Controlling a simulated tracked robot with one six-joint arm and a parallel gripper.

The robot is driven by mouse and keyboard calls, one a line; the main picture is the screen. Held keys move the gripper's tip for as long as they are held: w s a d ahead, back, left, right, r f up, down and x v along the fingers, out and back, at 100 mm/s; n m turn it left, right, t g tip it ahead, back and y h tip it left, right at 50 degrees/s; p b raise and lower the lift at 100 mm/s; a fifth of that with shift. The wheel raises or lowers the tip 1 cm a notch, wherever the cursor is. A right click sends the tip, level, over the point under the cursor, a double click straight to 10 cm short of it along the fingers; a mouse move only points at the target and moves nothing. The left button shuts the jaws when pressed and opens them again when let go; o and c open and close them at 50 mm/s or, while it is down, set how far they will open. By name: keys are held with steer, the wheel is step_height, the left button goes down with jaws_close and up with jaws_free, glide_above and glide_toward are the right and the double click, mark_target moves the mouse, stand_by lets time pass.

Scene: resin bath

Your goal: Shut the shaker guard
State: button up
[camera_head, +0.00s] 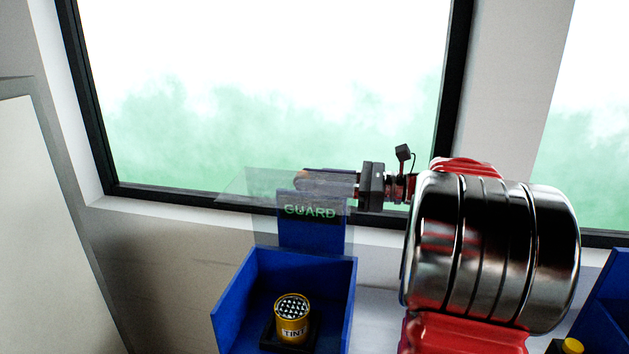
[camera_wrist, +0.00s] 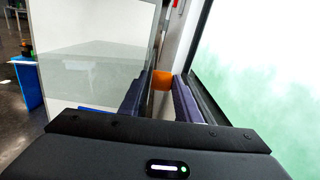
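The shaker is a blue open-topped box (camera_head: 232,308) with a blue back plate marked GUARD (camera_head: 310,211). Its clear guard (camera_head: 245,184) stands raised above the box, leaving the front and top open. A yellow tin marked TINT (camera_head: 292,328) stands upright inside. My gripper (camera_head: 303,180) is level with the guard's upper part, reaching in from the right. In the wrist view, my fingers (camera_wrist: 161,85) are apart, with an orange block (camera_wrist: 162,80) between their tips. I cannot tell whether they press on it. The clear guard (camera_wrist: 95,70) shows left of the fingers.
A window (camera_head: 270,90) with a dark frame and a pale sill is close behind the shaker and my gripper. A second blue box (camera_head: 605,320) and a yellow-capped item (camera_head: 572,346) are at the lower right. A pale panel (camera_head: 35,220) stands at the left.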

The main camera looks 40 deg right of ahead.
jaws_close()
